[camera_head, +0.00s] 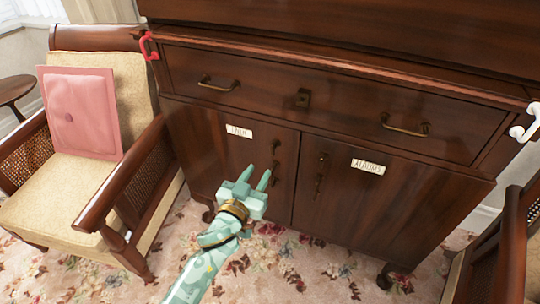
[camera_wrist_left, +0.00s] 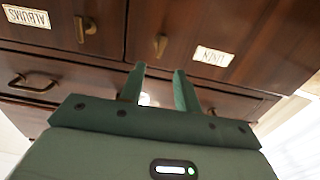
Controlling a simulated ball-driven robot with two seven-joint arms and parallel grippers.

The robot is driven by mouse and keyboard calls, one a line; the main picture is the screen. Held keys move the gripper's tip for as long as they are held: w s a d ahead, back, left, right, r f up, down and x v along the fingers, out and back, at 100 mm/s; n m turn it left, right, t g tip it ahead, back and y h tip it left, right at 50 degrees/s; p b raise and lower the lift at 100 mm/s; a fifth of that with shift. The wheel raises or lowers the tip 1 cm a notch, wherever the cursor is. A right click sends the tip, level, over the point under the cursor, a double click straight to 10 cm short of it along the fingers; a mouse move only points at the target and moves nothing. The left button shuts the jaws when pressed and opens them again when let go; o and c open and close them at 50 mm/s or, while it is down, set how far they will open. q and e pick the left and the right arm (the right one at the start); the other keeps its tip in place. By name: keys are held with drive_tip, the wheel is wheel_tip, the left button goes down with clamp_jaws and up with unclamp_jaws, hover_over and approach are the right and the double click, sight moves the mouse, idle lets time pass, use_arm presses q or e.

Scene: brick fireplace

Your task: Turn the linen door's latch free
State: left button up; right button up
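The linen door (camera_head: 225,165) is the left door of a dark wood cabinet, shut, with a white label (camera_head: 239,131) reading "LINEN". Near its right edge is a small dark latch (camera_head: 275,147), with a handle (camera_head: 273,172) below it. My left gripper (camera_head: 256,177) is open and empty, its two fingers pointing up at the door, just left of the handle in the head view. The left wrist view is upside down: the fingers (camera_wrist_left: 159,80) stand apart below a brass fitting (camera_wrist_left: 160,46) beside the linen label (camera_wrist_left: 213,57). Contact is not visible.
The right door (camera_head: 370,200), labelled "ALBUMS" (camera_head: 368,166), is shut. Above is a drawer (camera_head: 335,108) with two handles. A red hook-shaped thing (camera_head: 148,46) and a white one (camera_head: 525,124) sit at the cabinet's corners. A cushioned armchair (camera_head: 75,195) stands left; another chair (camera_head: 500,250) right.

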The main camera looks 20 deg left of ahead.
sight(272, 150)
use_arm(q)
drive_tip(key=w+b, duration=0.1)
drive_tip(key=w, duration=0.6)
drive_tip(key=shift+w+d+f+b, duration=0.1)
drive_tip(key=shift+w+f+b, duration=0.1)
drive_tip(key=shift+b, duration=0.2)
drive_tip(key=shift+w+r, duration=0.15)
drive_tip(key=shift+w, duration=0.5)
clamp_jaws()
